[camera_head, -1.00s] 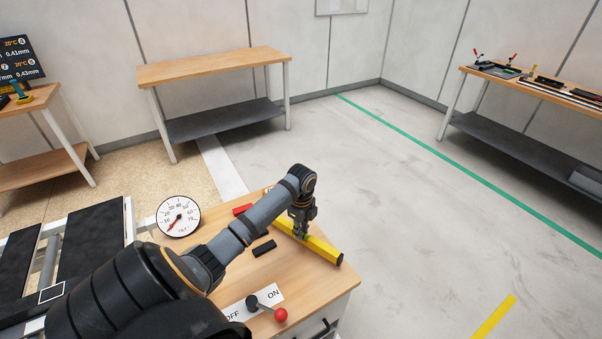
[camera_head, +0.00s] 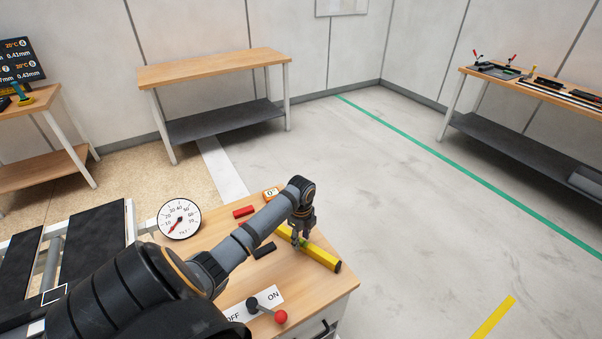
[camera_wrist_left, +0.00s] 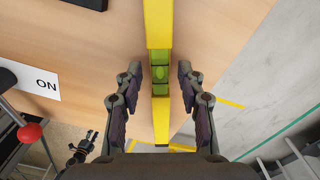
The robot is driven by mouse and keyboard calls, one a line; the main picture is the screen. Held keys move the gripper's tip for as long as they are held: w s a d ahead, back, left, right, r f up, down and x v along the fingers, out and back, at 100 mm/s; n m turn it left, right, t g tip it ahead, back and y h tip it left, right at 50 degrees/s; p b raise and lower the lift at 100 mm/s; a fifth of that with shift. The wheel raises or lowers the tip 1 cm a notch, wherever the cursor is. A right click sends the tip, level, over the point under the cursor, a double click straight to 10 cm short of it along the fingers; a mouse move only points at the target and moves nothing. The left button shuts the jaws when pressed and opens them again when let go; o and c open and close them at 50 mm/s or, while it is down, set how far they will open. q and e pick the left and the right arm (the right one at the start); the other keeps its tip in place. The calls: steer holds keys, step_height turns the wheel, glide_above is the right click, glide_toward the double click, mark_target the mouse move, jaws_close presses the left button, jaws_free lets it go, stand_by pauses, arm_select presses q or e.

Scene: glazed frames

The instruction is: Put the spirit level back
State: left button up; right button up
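The yellow spirit level (camera_head: 321,257) lies on the wooden top of the cabinet, near its right edge, running diagonally. In the left wrist view the level (camera_wrist_left: 158,25) runs lengthwise, with its green vial (camera_wrist_left: 160,73) between my fingers. My left gripper (camera_head: 302,241) is over the middle of the level. In the wrist view its two fingers (camera_wrist_left: 160,75) stand on either side of the level, with a gap on both sides, so it is open. A small dark jointed shape at the wrist view's lower left may be my right gripper (camera_wrist_left: 80,151); its fingers are unclear.
On the cabinet top (camera_head: 300,283) are a black block (camera_head: 264,250), a red block (camera_head: 243,211), an orange-framed display (camera_head: 271,194) and an ON/OFF lever with a red knob (camera_head: 281,317). A round tilt gauge (camera_head: 179,218) stands left. An empty workbench (camera_head: 214,68) is behind.

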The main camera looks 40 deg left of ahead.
mark_target(301, 240)
arm_select(q)
steer(key=shift+a+r, duration=0.1)
steer(key=shift+r, duration=0.35)
step_height(301, 240, up, 11)
steer(key=b, duration=0.3)
steer(key=shift+r, duration=0.15)
